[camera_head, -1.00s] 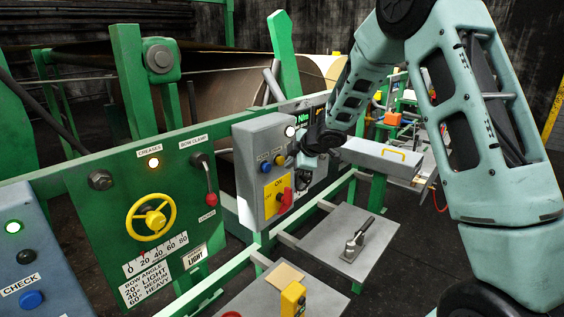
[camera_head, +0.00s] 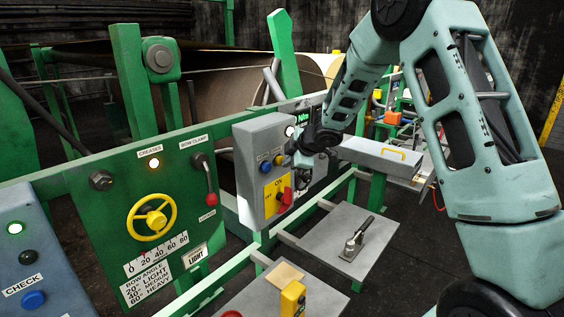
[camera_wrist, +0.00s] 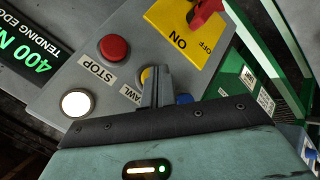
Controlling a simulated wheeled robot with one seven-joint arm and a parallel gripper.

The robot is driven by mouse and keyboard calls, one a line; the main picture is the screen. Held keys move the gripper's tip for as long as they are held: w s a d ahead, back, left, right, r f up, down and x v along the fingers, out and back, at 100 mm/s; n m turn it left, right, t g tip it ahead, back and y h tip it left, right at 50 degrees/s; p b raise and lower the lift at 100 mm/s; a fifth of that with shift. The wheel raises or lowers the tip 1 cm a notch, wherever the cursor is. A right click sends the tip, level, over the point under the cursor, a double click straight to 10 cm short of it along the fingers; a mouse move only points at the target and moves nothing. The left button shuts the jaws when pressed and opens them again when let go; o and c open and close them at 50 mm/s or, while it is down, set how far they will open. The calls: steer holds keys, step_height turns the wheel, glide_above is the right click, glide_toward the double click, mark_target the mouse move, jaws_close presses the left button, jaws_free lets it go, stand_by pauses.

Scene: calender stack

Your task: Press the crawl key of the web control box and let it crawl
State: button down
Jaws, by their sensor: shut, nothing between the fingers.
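The web control box (camera_head: 250,150) is a grey box on the green frame. Its yellow crawl key (camera_wrist: 144,74) is partly hidden by my fingers in the wrist view, beside a label whose end reads "AWL". It also shows in the head view (camera_head: 279,160). My gripper (camera_wrist: 156,70) is shut and empty, with its fingertips right over or beside the key. I cannot tell whether they touch it. A blue key (camera_wrist: 184,98) lies just right of the fingers. A red STOP button (camera_wrist: 113,47) and a lit white lamp (camera_wrist: 76,103) are to the left.
A red rotary switch (camera_head: 286,196) sits on the box's yellow ON/OFF plate (camera_head: 270,203). Left are a green panel with a yellow handwheel (camera_head: 151,219) and a red-knobbed lever (camera_head: 211,198). Grey shelves (camera_head: 335,232) stand below; one bears a clamp-like tool (camera_head: 357,238).

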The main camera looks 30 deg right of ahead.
steer(key=shift+w+a, duration=0.15)
steer(key=shift+w, duration=0.1)
steer(key=shift+s, duration=0.1)
stand_by(0.5)
steer(key=shift+s+d, duration=0.35)
steer(key=shift+s, duration=0.45)
steer(key=shift+s+d+b, duration=0.2)
steer(key=shift+s+d, duration=0.1)
steer(key=shift+s, duration=0.5)
steer(key=shift+s+d+b, duration=0.25)
steer(key=shift+s, duration=0.5)
steer(key=shift+s+d+b, duration=0.2)
steer(key=shift+s+d, duration=0.1)
steer(key=shift+s, duration=0.5)
